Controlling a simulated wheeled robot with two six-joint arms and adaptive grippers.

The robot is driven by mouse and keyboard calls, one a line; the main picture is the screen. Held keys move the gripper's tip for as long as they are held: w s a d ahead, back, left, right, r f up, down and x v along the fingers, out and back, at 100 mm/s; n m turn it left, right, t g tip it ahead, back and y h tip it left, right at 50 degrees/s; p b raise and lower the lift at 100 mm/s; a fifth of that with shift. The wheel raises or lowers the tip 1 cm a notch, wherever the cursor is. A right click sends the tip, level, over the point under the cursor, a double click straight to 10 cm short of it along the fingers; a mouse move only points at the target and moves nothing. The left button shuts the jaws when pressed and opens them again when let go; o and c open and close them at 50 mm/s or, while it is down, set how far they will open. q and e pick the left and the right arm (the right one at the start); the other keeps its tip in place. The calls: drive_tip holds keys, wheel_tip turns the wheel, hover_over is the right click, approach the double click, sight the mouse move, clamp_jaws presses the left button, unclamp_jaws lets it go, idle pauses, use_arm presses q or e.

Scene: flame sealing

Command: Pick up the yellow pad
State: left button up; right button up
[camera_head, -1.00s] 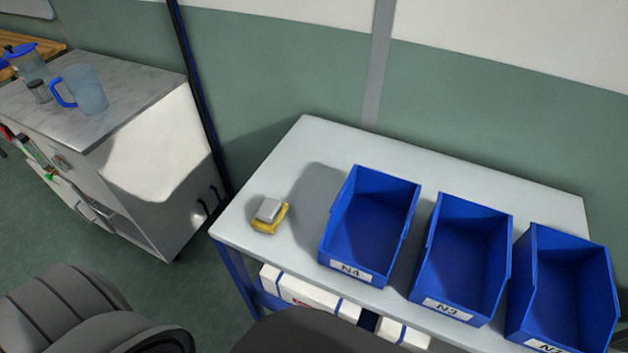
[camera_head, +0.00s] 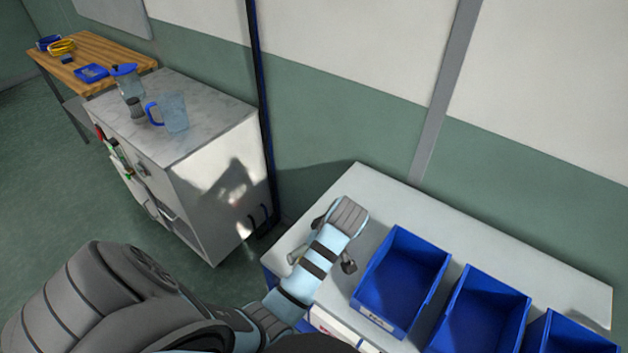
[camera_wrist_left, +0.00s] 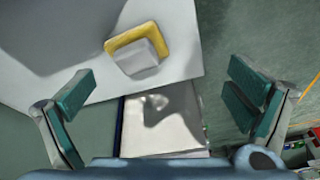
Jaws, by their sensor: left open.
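The yellow pad (camera_wrist_left: 128,37) lies flat near the edge of the light table in the left wrist view. A pale grey block (camera_wrist_left: 140,58) sits on it and covers part of it. My left gripper (camera_wrist_left: 160,90) is open and empty, its two green-padded fingers spread wide, with the pad ahead of them and apart from both. In the head view my left arm reaches over the table's left end, with its gripper (camera_head: 322,260) mostly under the wrist. The arm hides the pad there. My right gripper is not in view.
Several blue bins (camera_head: 402,280) stand on the light table (camera_head: 480,225) to the right of my left arm. A cabinet (camera_head: 215,165) with a clear mug (camera_head: 175,112) stands to the left, across a gap. A wooden table (camera_head: 95,55) is farther back.

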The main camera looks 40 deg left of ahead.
use_arm(q)
drive_tip(key=w+r+n+g, duration=0.1)
drive_tip(key=w+r+n, duration=0.3)
drive_tip(key=w+n, duration=0.1)
drive_tip(key=shift+y, duration=0.4)
drive_tip(key=b+x, duration=0.1)
drive_tip(key=x, duration=0.3)
drive_tip(key=b+x, duration=0.1)
drive_tip(key=x, duration=0.9)
drive_tip(key=shift+s+d+f+b, duration=0.1)
drive_tip(key=shift+d+f+b, duration=0.05)
drive_tip(key=shift+d+b, duration=0.25)
drive_tip(key=c, duration=1.3)
